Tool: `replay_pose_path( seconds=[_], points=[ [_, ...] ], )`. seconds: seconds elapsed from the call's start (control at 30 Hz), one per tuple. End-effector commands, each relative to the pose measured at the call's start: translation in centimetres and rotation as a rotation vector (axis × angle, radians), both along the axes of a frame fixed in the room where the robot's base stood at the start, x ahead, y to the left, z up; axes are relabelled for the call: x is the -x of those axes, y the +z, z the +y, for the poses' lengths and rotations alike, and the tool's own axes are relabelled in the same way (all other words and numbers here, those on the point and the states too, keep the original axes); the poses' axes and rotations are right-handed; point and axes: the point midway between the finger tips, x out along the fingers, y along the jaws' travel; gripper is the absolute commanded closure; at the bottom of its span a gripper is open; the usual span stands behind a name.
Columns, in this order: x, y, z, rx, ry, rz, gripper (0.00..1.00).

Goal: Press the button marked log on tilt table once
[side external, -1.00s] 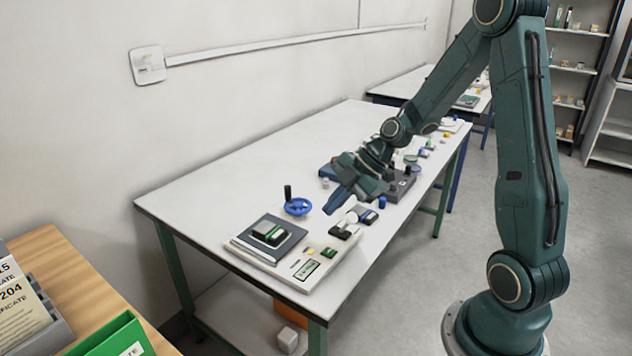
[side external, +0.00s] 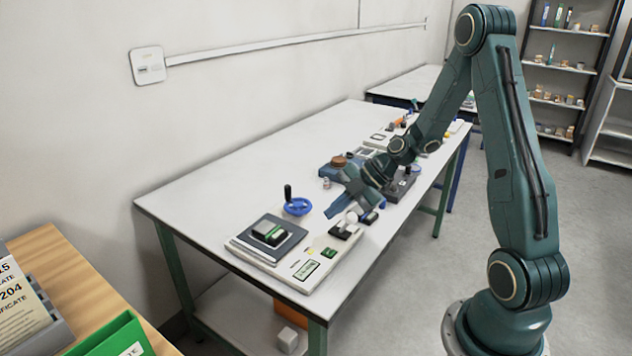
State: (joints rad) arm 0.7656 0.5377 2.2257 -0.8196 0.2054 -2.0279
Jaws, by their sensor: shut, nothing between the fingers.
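The white weighing unit (side external: 300,279) lies at the near end of the long white table. It has a grey plate with a dark and green block (side external: 269,233) on it, a display (side external: 306,270), a green button (side external: 329,253) and a small yellow patch (side external: 309,250). A black lever with a white ball (side external: 350,217) stands at its right end. Markings are too small to read, so I cannot tell which control is log. My gripper (side external: 332,212) is shut and empty, above the table just behind the lever, pointing down and left.
A blue handwheel (side external: 298,206) with a black upright handle stands left of my gripper. A grey box (side external: 401,186) and a blue device with a brown knob (side external: 338,163) are beyond it. The table's left part (side external: 215,185) is clear.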

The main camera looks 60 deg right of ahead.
Motion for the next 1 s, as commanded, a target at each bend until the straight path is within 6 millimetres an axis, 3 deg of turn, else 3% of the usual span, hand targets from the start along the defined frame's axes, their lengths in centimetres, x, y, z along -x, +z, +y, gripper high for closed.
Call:
replay_pose_path(
  seconds=[0.27, 1.0],
  points=[
    [0.0, -1.3, 0.0, -0.002, 0.0, 0.002, 1.0],
    [0.0, -8.1, 0.0, -0.002, 0.0, 0.002, 1.0]
  ],
)
